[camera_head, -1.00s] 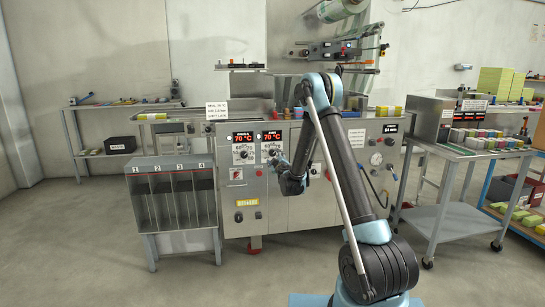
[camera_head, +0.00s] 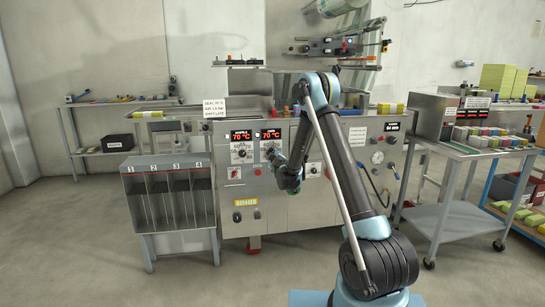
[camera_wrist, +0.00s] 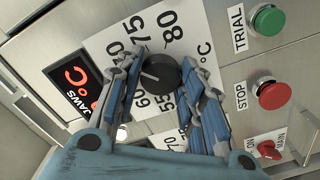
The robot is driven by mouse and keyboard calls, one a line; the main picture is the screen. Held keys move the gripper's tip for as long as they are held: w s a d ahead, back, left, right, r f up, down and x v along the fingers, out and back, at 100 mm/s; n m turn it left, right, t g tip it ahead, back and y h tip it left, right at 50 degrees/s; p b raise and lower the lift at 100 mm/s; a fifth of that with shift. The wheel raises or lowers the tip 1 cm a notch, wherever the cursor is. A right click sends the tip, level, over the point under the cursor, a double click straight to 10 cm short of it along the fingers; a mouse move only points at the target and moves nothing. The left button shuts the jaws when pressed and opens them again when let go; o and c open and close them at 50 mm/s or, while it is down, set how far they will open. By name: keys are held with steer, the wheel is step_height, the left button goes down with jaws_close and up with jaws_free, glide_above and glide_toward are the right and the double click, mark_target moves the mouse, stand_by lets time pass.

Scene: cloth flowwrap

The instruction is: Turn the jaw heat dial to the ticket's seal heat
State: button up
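The jaw heat dial (camera_wrist: 160,75) is a round black knob on a white scale plate (camera_wrist: 197,42) in the wrist view. My gripper (camera_wrist: 160,80) has one finger on each side of it; whether the pads touch it is unclear. Scale numbers 75 and 80 show; the left finger covers part of the scale. The JAWS display (camera_wrist: 75,85) is partly visible there. In the head view the jaws display (camera_head: 271,135) reads 70 °C. The ticket (camera_head: 214,108) stands on the machine's top left; its small seal figure is hard to read.
A second dial (camera_head: 241,152), under a display (camera_head: 242,136) also reading 70 °C, is just left. A green TRIAL button (camera_wrist: 268,20), a red STOP button (camera_wrist: 274,95) and a red main switch (camera_wrist: 272,149) lie right in the wrist view. Numbered bins (camera_head: 170,165) stand left.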

steer(key=shift+s+a+n, duration=0.1)
steer(key=shift+a+n, duration=0.05)
steer(key=shift+n, duration=0.15)
steer(key=shift+c, duration=0.4)
steer(key=o, duration=1.1)
steer(key=shift+c, duration=0.2)
steer(key=v, duration=1.2)
